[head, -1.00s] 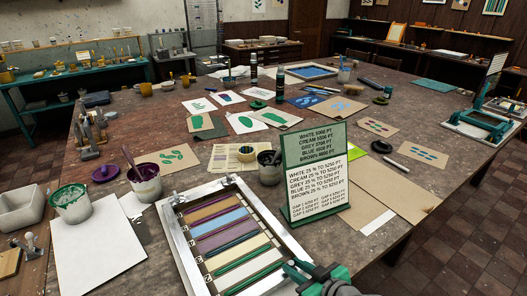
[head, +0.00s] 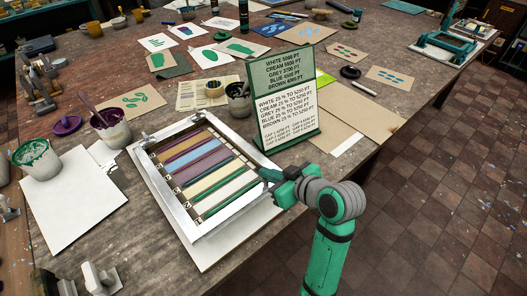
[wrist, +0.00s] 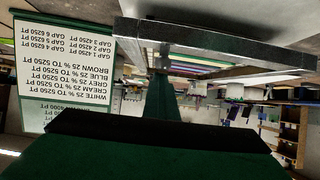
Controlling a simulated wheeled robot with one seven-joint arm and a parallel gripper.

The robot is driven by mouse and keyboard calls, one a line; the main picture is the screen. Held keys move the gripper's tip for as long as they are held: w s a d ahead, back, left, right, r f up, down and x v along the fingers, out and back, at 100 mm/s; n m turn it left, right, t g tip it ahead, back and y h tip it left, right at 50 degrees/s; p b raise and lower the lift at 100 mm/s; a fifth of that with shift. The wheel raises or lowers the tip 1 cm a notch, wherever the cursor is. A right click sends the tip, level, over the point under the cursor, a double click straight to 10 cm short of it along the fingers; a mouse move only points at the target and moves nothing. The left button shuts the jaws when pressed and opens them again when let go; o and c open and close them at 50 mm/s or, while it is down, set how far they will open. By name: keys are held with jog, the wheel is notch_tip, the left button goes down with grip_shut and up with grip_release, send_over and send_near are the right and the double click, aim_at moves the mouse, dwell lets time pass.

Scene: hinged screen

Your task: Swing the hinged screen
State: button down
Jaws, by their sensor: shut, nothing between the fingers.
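The hinged screen (head: 195,240) is a silver metal frame around coloured strips, purple, tan, blue and cream with green. It lies low over a white board (head: 232,250) on the worktable; I cannot tell whether it is slightly raised. Its hinges are not clear. My gripper (head: 266,180) is at the frame's right side, near its nearer right corner, with its fingers shut and empty. I cannot tell whether they touch the frame. In the upside-down wrist view the metal frame (wrist: 220,45) runs across the top right, close to my dark green fingers (wrist: 161,100).
A green-edged lettered sign (head: 284,110) stands just behind my gripper, and shows at left in the wrist view (wrist: 62,80). Paint pots (head: 38,160), a dark pot (head: 239,103) and a white sheet (head: 75,200) lie around the screen. The floor at right is clear.

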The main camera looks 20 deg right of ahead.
notch_tip(320, 180, up, 7)
jog(key=w, duration=0.1)
jog(key=shift+w+a, duration=0.3)
jog(key=shift+w, duration=0.05)
dwell(0.4)
jog(key=shift+r, duration=0.15)
jog(key=w+a+r, duration=0.1)
jog(key=w+r, duration=0.1)
jog(key=r, duration=0.4)
jog(key=w+r, duration=0.2)
jog(key=r, duration=0.5)
jog(key=shift+w+a+r, duration=0.25)
jog(key=shift+a, duration=0.1)
dwell(0.5)
jog(key=c, duration=2)
grip_release()
jog(key=shift+c, duration=0.2)
jog(key=v, duration=1)
jog(key=shift+s+d, duration=0.2)
jog(key=shift+s, duration=0.15)
